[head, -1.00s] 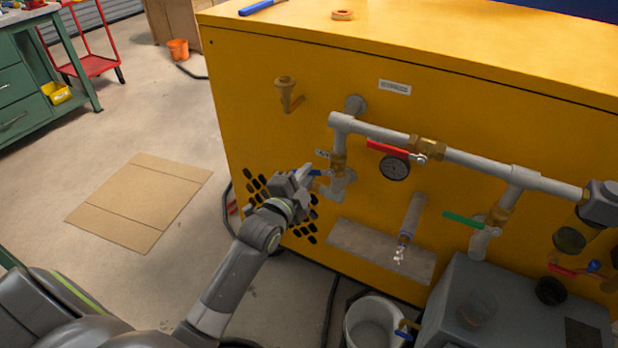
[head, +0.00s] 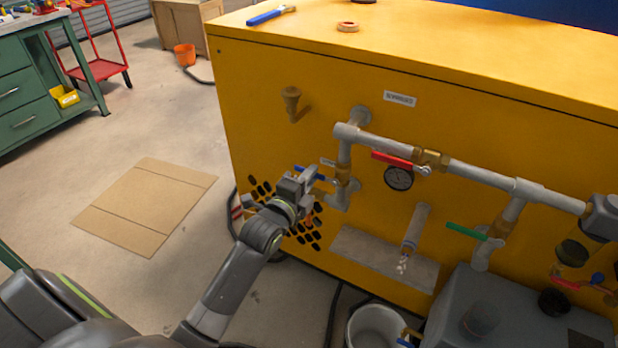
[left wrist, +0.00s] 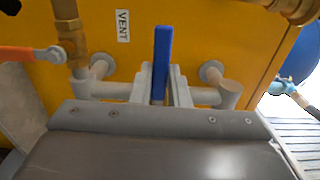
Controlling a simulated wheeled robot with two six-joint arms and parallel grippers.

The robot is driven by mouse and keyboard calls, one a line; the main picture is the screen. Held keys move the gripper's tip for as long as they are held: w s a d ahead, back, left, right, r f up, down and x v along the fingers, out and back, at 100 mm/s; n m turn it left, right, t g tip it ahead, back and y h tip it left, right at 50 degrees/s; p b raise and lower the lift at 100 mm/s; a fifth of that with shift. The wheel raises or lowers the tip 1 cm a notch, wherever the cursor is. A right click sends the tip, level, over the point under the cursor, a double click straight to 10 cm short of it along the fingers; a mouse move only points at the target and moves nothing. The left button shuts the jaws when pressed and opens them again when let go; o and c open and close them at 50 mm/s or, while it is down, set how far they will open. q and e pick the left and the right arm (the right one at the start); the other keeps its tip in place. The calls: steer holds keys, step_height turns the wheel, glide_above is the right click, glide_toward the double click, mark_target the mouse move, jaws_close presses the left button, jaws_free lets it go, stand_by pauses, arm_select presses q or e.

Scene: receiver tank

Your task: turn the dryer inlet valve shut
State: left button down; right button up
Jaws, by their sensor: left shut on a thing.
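In the left wrist view the blue handle (left wrist: 162,55) stands upright between the two fingers. A red handle (head: 392,158) lies along the horizontal pipe, and a green handle (head: 466,231) is on the right branch. I cannot tell from the head view labels which valve is the dryer inlet. My right gripper is not in view.
A "VENT" label (left wrist: 122,26) shows in the left wrist view. A pressure gauge (head: 398,178) hangs below the red handle. A grey tank (head: 462,300) and white bucket (head: 372,328) stand in front of the cabinet (head: 270,120). Cardboard (head: 145,205) lies on open floor.

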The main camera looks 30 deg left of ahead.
arm_select(q)
steer(key=shift+r, duration=0.15)
steer(key=c, duration=1.4)
jaws_free()
steer(key=shift+w, duration=0.1)
